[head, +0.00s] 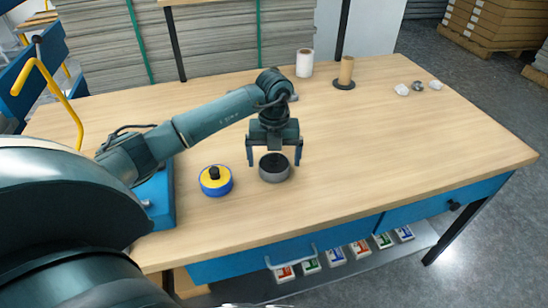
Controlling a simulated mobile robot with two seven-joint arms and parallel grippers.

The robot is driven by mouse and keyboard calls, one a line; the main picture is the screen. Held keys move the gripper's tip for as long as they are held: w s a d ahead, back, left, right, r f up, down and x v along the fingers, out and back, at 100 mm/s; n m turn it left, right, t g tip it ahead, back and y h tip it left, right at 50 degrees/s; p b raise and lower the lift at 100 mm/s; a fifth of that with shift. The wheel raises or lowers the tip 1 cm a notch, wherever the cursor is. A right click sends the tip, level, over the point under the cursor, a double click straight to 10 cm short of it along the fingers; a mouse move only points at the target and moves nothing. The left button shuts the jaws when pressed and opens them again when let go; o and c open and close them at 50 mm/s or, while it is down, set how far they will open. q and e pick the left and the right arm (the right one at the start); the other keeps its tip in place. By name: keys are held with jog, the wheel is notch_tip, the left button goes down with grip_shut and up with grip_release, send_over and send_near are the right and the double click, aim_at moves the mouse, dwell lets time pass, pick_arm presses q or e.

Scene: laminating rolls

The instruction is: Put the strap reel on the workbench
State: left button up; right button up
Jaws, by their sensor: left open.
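A dark grey round reel (275,175), which looks like the strap reel, sits flat on the wooden workbench (400,150) left of its middle. My left gripper (274,160) is directly over it, pointing down. Its two fingers are spread, one to each side of the reel, and look apart from it. My right gripper is not in view.
A yellow and blue round dispenser (216,181) stands just left of the reel. A white roll (305,63) and a brown roll on a stand (346,72) are at the back. Small crumpled pieces (418,86) lie at the back right.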

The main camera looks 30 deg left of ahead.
aim_at(274, 157)
pick_arm(q)
notch_tip(274, 157, up, 12)
jog(key=shift+f, duration=0.2)
jog(key=shift+f, duration=0.1)
dwell(0.5)
